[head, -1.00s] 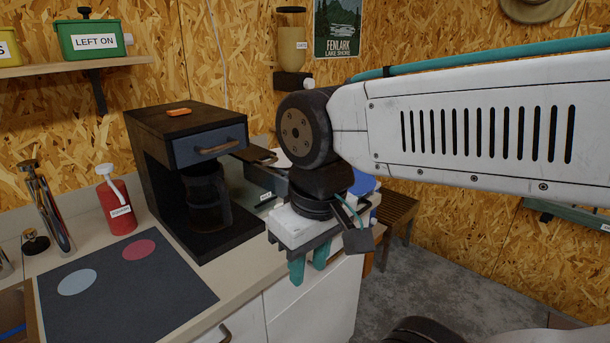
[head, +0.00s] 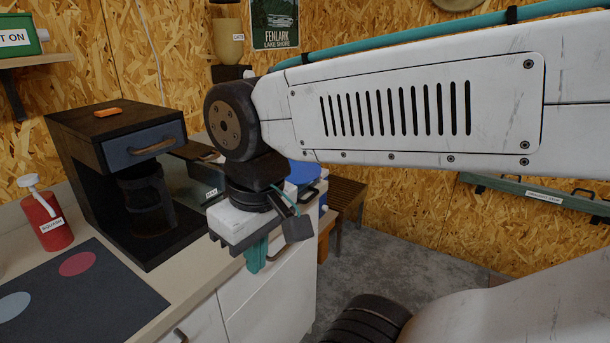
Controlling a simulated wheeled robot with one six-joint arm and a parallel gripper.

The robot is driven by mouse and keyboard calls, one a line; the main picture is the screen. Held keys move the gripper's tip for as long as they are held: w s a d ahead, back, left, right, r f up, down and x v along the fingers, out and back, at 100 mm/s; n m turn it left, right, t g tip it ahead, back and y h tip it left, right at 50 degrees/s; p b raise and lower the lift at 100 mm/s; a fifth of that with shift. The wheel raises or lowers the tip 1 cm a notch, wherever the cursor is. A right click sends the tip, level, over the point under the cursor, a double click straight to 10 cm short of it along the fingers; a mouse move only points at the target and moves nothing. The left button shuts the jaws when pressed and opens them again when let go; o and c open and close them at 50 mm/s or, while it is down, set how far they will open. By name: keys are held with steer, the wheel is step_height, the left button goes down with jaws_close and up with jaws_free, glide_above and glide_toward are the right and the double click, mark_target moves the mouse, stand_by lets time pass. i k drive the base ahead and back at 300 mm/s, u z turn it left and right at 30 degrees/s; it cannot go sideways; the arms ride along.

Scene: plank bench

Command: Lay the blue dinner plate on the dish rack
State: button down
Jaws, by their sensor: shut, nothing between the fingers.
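My gripper (head: 256,256) hangs pointing down in front of the counter's front edge, its teal fingers together and empty. A blue rounded surface (head: 303,172), perhaps the blue dinner plate, shows partly behind my gripper's wrist to the right. My arm hides much of it, and I cannot tell what it rests on. I cannot make out a dish rack for certain.
A dark coffee machine (head: 115,170) with an orange item (head: 107,113) on top stands left of my gripper. A red bottle (head: 47,218) and a dark mat (head: 75,300) are on the counter. A slatted wooden bench (head: 347,192) stands behind; grey floor is clear at right.

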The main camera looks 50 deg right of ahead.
mark_target(301, 173)
steer(key=k, duration=0.5)
steer(key=z, duration=1)
steer(key=i, duration=0.7)
steer(key=u, duration=1)
